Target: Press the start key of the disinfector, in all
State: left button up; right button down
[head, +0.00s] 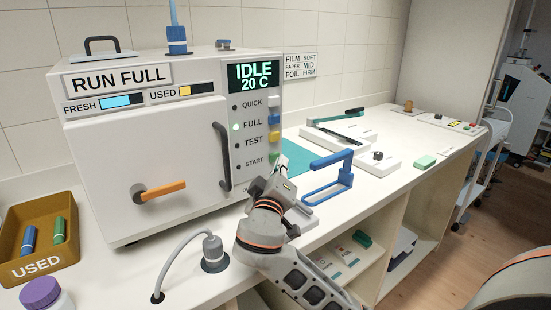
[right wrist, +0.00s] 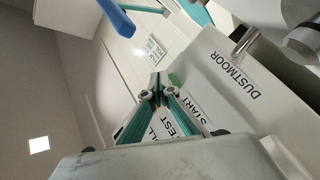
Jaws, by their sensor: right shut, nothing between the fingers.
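The disinfector (head: 150,160) is a white cabinet at the left of the counter, its door shut. Its display (head: 254,77) reads IDLE 20 C, and the lamp beside FULL is lit green. The green start key (head: 275,157) is lowest in the key column, beside the START label. It also shows as a green edge in the right wrist view (right wrist: 174,80), partly hidden by my fingers. My right gripper (head: 276,172) is shut and empty, its tips close to the start key; I cannot tell whether they touch. My left gripper is not in view.
A blue-handled frame (head: 328,178) stands just right of my right gripper. A grey hose plug (head: 213,252) and a brown USED bin (head: 40,240) are in front and left. A sealer-like device (head: 340,130) lies farther back. The counter's far right has clear patches.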

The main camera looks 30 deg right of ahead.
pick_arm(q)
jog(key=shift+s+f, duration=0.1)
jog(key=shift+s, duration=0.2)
pick_arm(e)
jog(key=shift+w, duration=0.2)
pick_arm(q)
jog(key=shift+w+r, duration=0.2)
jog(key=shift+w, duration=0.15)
pick_arm(e)
jog(key=shift+w, duration=0.4)
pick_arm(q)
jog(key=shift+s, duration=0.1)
pick_arm(e)
jog(key=shift+s, duration=0.15)
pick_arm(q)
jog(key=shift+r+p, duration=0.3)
pick_arm(e)
jog(key=shift+s, duration=0.75)
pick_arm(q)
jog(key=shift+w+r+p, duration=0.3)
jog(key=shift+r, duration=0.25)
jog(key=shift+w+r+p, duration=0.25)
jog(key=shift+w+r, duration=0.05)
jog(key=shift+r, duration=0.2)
pick_arm(e)
jog(key=s, duration=0.5)
jog(key=shift+d, duration=0.2)
